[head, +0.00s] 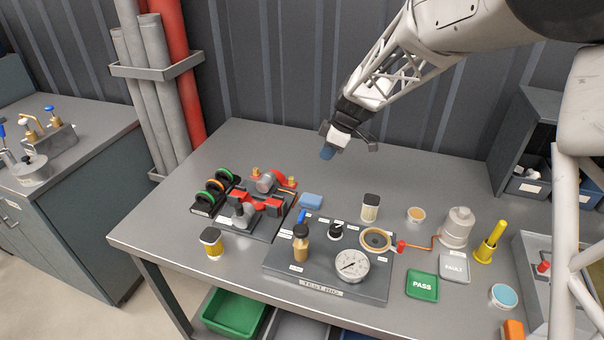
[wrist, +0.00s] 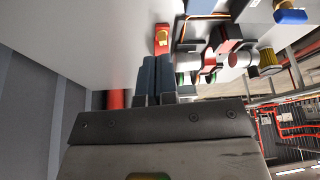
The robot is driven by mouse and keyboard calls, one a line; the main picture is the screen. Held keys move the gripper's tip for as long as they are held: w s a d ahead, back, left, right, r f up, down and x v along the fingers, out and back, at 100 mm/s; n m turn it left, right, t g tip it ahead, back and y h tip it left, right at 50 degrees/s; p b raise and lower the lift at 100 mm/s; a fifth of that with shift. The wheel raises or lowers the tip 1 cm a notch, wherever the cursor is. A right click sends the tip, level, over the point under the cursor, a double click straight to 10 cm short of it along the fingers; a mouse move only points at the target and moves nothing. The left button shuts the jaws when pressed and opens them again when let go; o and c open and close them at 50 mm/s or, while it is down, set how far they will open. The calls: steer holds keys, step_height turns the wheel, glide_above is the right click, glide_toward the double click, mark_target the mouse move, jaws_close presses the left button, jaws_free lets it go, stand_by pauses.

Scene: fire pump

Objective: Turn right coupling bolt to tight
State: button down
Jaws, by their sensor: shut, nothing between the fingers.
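The red and grey pump (head: 265,203) sits on a dark base on the grey bench. At its back is a grey and red coupling (head: 268,182) with a small brass bolt (head: 255,172) at its left and another brass bolt (head: 292,181) at its right. In the wrist view a brass bolt (wrist: 161,36) on a red flange shows just beyond my fingertips; which bolt it is I cannot tell. My gripper (head: 327,153) has blue fingertips, is shut and empty, and is in the air behind and right of the pump, apart from it. It also shows in the wrist view (wrist: 156,62).
The bench's back left is clear; a ribbed wall stands behind.

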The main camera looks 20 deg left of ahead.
mark_target(293, 182)
stand_by(0.3)
steer(key=x, duration=0.9)
steer(key=shift+s+a+f, duration=0.1)
steer(key=shift+f, duration=0.3)
steer(key=shift+s+a, duration=0.15)
steer(key=shift+a, duration=0.85)
steer(key=shift+s+a, duration=0.15)
steer(key=shift+a, duration=0.8)
steer(key=shift+s+a+f+m+t, duration=0.1)
steer(key=shift+s+a+m+t, duration=0.3)
steer(key=shift+m, duration=0.3)
